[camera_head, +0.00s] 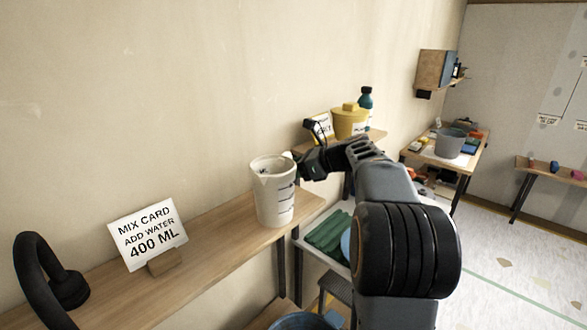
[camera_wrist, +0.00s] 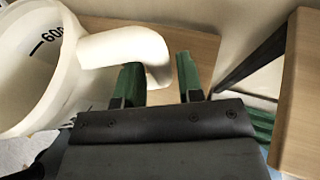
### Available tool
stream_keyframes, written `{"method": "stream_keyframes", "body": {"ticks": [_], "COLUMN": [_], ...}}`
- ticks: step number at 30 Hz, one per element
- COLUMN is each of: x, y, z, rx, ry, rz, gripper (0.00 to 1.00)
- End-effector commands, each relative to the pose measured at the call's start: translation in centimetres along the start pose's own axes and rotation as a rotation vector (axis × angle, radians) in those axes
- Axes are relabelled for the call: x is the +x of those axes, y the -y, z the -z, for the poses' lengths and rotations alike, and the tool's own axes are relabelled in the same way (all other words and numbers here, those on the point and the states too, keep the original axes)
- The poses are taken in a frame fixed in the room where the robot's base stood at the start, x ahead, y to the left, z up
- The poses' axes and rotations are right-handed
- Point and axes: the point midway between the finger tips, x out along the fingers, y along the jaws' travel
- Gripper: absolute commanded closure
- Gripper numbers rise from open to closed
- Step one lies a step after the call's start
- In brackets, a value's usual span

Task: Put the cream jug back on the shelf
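The cream jug (camera_head: 273,195) stands upright at the right end of the wooden shelf (camera_head: 215,232), with dark measuring marks on its side. My gripper (camera_head: 298,166) is at the jug's right side, by its handle. In the wrist view the jug (camera_wrist: 35,70) is at the left, and its handle (camera_wrist: 130,46) reaches toward the two green fingers of my gripper (camera_wrist: 162,68). The handle's down-turned end lies between the fingers, with a small gap to the right finger. The fingers look apart. The left finger is partly hidden by the handle.
A yellow pot (camera_head: 350,123) and a teal bottle (camera_head: 366,97) stand behind my arm. A grey bucket (camera_head: 450,143) sits on a far table.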

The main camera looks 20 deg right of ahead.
Motion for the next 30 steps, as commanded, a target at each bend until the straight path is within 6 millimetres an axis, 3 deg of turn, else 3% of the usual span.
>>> {"method": "stream_keyframes", "body": {"ticks": [4,14,30], "x": [0.0,-0.5,-9.9], "y": [0.0,0.0,0.1], "z": [0.0,-0.4,-0.3], "rx": [0.0,0.0,0.0], "ry": [0.0,0.0,0.0], "rz": [0.0,0.002,0.003], "gripper": [0.52,0.52,0.52]}}
